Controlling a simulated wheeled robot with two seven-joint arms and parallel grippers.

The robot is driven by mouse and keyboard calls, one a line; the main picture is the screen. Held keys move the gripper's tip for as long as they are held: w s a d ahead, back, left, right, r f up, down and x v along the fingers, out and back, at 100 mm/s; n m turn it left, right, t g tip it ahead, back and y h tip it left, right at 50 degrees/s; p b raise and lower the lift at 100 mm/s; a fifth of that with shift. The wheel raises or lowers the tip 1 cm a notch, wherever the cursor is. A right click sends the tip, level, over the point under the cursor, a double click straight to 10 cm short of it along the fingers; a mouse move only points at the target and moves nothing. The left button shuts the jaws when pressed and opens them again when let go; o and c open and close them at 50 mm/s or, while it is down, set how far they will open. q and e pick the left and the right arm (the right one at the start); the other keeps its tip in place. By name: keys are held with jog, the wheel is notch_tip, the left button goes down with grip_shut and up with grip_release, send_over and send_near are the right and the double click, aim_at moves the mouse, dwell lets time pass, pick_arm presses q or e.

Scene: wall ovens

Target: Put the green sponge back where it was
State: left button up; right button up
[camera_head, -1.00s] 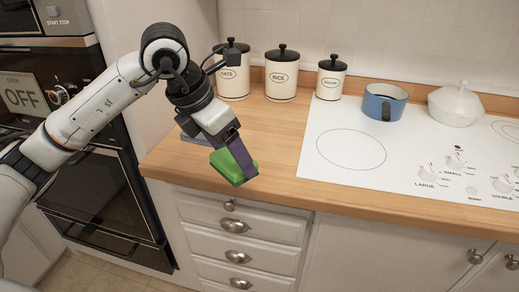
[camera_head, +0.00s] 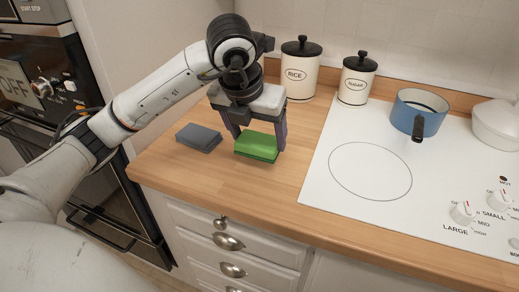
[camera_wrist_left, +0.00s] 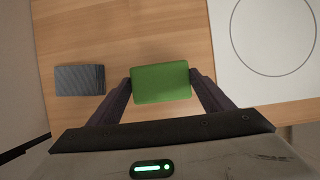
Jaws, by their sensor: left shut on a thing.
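The green sponge (camera_head: 256,147) is between the fingers of my left gripper (camera_head: 258,136), over the wooden counter left of the white cooktop. My left gripper is shut on it, with one finger at each short side. In the left wrist view the sponge (camera_wrist_left: 161,83) shows as a green rectangle between both dark fingertips. Whether its underside touches the counter is hard to tell. A grey-blue sponge-like block (camera_head: 198,137) lies flat on the counter to the left, apart from the green one; it also shows in the left wrist view (camera_wrist_left: 80,80). My right gripper is not in view.
The white cooktop (camera_head: 371,172) lies to the right, with a blue pot (camera_head: 418,112) on it. The rice (camera_head: 300,72) and sugar (camera_head: 356,80) canisters stand at the back. The wooden counter (camera_head: 224,178) in front of the sponges is clear.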

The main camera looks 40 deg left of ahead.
aim_at(256, 144)
pick_arm(q)
notch_tip(256, 144, down, 4)
jog(key=shift+f, duration=0.1)
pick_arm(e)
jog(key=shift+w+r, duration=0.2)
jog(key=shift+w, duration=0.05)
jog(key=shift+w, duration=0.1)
pick_arm(q)
jog(key=shift+f, duration=0.1)
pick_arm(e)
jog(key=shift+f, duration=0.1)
pick_arm(q)
jog(key=o, duration=1)
jog(key=shift+c, duration=0.2)
